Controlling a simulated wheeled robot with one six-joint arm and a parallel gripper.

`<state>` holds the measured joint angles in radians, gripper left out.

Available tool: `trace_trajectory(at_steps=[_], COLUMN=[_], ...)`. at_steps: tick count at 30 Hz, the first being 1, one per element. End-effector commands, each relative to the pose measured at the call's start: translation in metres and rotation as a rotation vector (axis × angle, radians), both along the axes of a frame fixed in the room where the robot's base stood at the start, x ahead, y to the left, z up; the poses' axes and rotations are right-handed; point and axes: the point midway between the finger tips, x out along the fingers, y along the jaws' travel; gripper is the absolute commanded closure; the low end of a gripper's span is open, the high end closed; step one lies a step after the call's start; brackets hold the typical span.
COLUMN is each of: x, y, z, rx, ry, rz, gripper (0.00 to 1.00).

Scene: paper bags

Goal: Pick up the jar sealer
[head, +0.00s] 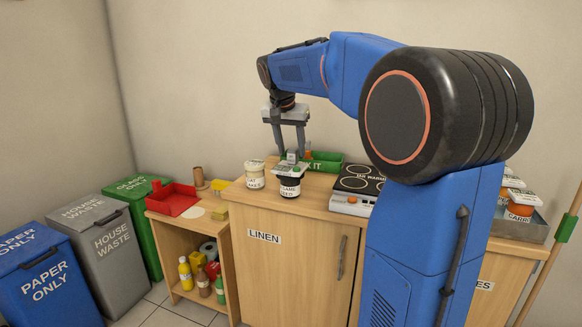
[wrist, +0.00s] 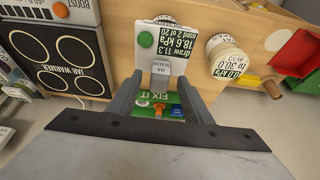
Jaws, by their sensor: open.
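The jar sealer (head: 291,159) is a small pale device with an upright grey grip, sitting on top of a dark jar (head: 289,186) on the wooden counter. In the wrist view the jar sealer (wrist: 161,50) shows a green round button, a dark readout and a grip labelled JAR SEALER. My gripper (head: 289,152) points down above it, jaws open. In the wrist view the gripper (wrist: 161,82) has a finger on each side of the grip, with visible gaps. I cannot tell how far down the fingertips reach along it. The jar is mostly hidden from above.
A pale-lidded jar (head: 254,175) stands close left of the dark jar. A red tray (head: 174,205) sits on the lower shelf unit at left.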

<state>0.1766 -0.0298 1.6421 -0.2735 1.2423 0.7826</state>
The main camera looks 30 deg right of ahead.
Motion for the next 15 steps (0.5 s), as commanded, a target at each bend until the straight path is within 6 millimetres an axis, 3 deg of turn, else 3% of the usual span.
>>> trace_trajectory(at_steps=[4, 11, 15], x=[0.0033, 0.0039, 0.0039], y=[-0.0054, -0.0058, -0.0058], z=[-0.0147, -0.016, -0.016], rx=[0.0, 0.0, 0.0], ry=[0.001, 0.001, 0.002], rz=[0.0, 0.0, 0.001], gripper=[0.55, 0.55, 0.88])
